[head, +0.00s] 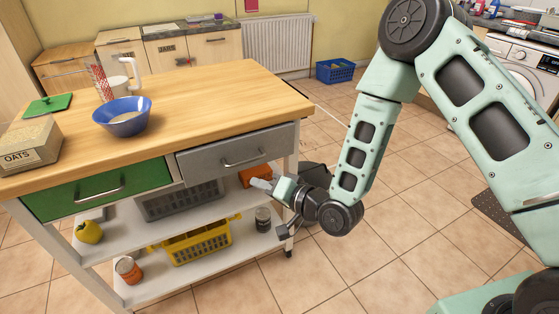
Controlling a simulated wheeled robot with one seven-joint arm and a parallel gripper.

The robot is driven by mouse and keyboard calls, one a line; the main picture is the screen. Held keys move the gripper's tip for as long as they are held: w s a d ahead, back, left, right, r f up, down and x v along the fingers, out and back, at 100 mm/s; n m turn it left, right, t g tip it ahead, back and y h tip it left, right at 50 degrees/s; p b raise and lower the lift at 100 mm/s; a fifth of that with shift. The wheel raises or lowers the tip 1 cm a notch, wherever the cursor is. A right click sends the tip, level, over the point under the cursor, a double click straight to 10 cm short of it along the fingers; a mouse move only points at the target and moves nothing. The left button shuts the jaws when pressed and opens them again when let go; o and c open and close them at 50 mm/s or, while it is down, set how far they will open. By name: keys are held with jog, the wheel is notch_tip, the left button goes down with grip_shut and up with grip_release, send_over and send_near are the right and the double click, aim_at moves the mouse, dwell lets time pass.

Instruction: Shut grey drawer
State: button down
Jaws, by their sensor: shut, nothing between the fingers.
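The grey drawer (215,162) is at the right of the wooden-topped kitchen island, with a metal bar handle (244,161) on its front. Its front seems to stand slightly proud of the frame, with a dark gap at its left edge; how far it is out is hard to tell. My gripper (262,184) is shut and empty. It is in front of and below the right part of the drawer, pointing left, and appears apart from the handle. Its fingers partly cover an orange-red object (252,174) on the shelf behind.
A green drawer (70,197) sits left of the grey one. The worktop (195,95) bears a blue bowl (122,117) and an oats box (30,144). Lower shelves hold a yellow basket (200,243) and a can (263,219). Tiled floor (330,265) is clear right of the island.

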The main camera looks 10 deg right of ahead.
jog(key=d+f+m+t+h+b, duration=0.1)
jog(key=d+m+t+h+b, duration=0.1)
jog(key=d+m+t+h, duration=0.7)
jog(key=m+g+y+p, duration=0.1)
jog(key=m+g+y, duration=0.2)
send_near(276, 147)
jog(key=x, duration=0.6)
jog(key=shift+w+a+r, duration=0.1)
jog(key=shift+w+r, duration=0.05)
jog(key=shift+w, duration=0.25)
jog(key=shift+a, duration=0.1)
jog(key=b+x, duration=0.1)
jog(key=x, duration=0.3)
jog(key=shift+w, duration=0.3)
jog(key=shift+r, duration=0.1)
